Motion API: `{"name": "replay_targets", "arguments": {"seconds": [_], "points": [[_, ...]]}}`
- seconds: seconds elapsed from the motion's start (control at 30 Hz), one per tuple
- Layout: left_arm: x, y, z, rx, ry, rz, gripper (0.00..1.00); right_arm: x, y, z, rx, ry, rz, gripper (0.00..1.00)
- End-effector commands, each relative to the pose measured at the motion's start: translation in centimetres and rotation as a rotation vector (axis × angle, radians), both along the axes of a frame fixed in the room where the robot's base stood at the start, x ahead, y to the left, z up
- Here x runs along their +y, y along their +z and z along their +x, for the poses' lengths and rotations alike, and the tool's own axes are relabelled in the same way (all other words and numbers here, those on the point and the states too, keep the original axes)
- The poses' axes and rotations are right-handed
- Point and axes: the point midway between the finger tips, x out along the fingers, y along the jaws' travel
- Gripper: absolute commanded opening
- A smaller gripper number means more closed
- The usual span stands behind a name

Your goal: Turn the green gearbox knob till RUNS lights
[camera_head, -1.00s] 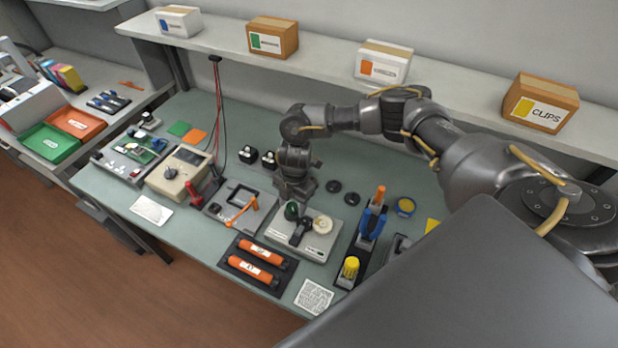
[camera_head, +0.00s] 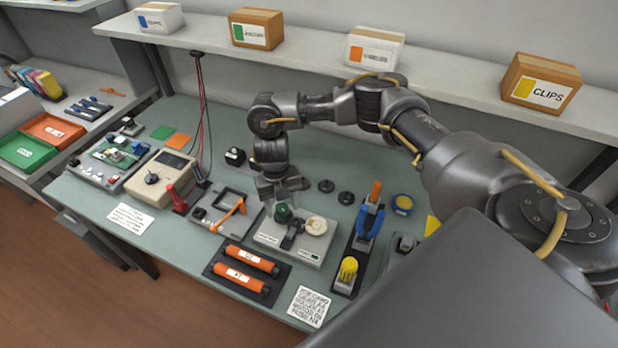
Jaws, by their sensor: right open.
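The green gearbox knob (camera_head: 283,212) stands on the left of a pale grey unit (camera_head: 290,250) in the middle of the bench. A cream round dial (camera_head: 316,225) is at its right and a dark lever-like part (camera_head: 292,236) sits between them in front. My right gripper (camera_head: 280,200) points down just behind and above the green knob. It is open, and its fingers are small and partly hidden, so I cannot tell whether they touch the knob. Any RUNS light is too small to make out. My left gripper is not in view.
Two orange cartridges (camera_head: 247,262) lie in a dark tray at front left. A device with an orange handle (camera_head: 228,212) stands left of the unit. A dark holder with blue pliers (camera_head: 369,222) and a yellow-topped item (camera_head: 348,269) stands right. Boxes line the shelf (camera_head: 310,42).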

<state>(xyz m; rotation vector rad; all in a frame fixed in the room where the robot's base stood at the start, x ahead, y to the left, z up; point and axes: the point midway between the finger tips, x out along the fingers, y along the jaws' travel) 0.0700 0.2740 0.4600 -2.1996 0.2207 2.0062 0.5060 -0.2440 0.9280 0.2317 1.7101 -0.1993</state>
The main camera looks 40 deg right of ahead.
Motion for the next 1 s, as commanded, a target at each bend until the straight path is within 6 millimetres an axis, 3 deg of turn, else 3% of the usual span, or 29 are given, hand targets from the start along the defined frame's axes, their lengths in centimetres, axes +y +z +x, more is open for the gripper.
{"name": "replay_targets", "arguments": {"seconds": [0.13,0.37,0.7,1.0], "points": [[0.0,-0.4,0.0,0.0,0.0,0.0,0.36,0.0,0.0,0.0,-0.001,0.17,-0.001,0.55],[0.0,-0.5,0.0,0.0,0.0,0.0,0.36,0.1,0.1,0.0,-0.001,0.243,0.0,0.55],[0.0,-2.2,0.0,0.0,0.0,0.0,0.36,0.2,-0.1,0.0,-0.002,0.756,-0.001,0.55],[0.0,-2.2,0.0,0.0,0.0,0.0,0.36,0.1,0.1,0.0,0.0,0.804,0.001,0.52]]}}
